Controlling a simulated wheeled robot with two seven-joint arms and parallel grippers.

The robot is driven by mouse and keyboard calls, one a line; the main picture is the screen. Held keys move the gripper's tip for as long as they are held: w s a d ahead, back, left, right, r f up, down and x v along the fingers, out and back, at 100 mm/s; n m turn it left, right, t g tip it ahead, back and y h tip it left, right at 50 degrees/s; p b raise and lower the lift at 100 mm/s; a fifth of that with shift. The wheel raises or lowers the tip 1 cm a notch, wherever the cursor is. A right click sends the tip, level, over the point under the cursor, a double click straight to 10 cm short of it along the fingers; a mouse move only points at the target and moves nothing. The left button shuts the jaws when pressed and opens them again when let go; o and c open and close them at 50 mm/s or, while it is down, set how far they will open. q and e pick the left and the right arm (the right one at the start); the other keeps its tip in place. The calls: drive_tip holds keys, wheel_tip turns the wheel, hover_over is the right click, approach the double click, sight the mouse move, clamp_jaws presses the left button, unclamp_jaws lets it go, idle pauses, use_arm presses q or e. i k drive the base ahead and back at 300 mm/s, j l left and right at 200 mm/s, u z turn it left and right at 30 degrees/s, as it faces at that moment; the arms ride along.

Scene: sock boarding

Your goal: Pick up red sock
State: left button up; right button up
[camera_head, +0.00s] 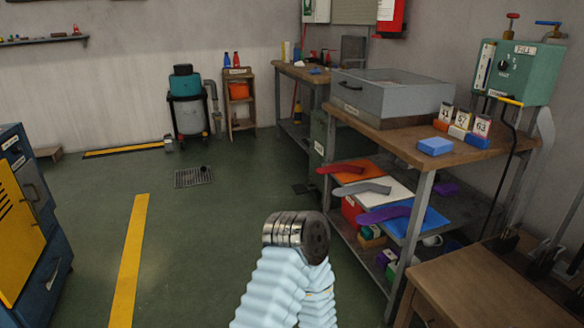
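The red sock (342,168) lies flat on an orange mat (362,178) on the upper shelf of the workbench (425,145), right of centre. A grey sock (362,188) lies on a white mat (398,190) in front of it. A purple sock (384,214) lies on a blue mat (425,222) nearest me. No gripper fingers show. One of my arms, in light blue ribbed sleeves with a metal joint, rises from the bottom edge, left of the shelf and apart from the socks.
The bench top above the shelf carries a grey lidded box (392,95), a blue block (435,146) and numbered blocks (462,124). A wooden table (490,285) stands at lower right. A blue cabinet (40,225) stands at left. The green floor (190,235) between is clear.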

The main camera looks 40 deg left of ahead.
sight(334, 169)
drive_tip(key=j+u, duration=0.1)
drive_tip(key=u, duration=0.4)
drive_tip(key=j+u, duration=0.1)
drive_tip(key=u, duration=0.35)
drive_tip(key=i+j+z, duration=0.1)
drive_tip(key=z, duration=0.35)
drive_tip(key=i+j+z, duration=0.1)
drive_tip(key=z, duration=0.35)
drive_tip(key=j+z, duration=0.15)
drive_tip(key=z, duration=0.35)
drive_tip(key=i+j+z, duration=0.1)
drive_tip(key=z, duration=0.35)
drive_tip(key=j+z, duration=0.15)
drive_tip(key=j, duration=0.3)
drive_tip(key=j+z, duration=0.2)
drive_tip(key=j, duration=0.25)
drive_tip(key=j+z, duration=0.15)
drive_tip(key=j, duration=0.35)
drive_tip(key=k+j+z, duration=0.2)
drive_tip(key=j, duration=0.2)
drive_tip(key=j+z, duration=0.15)
drive_tip(key=j, duration=0.35)
drive_tip(key=k+j+z, duration=0.15)
drive_tip(key=j, duration=0.25)
drive_tip(key=k+j+z, duration=0.2)
drive_tip(key=j, duration=0.2)
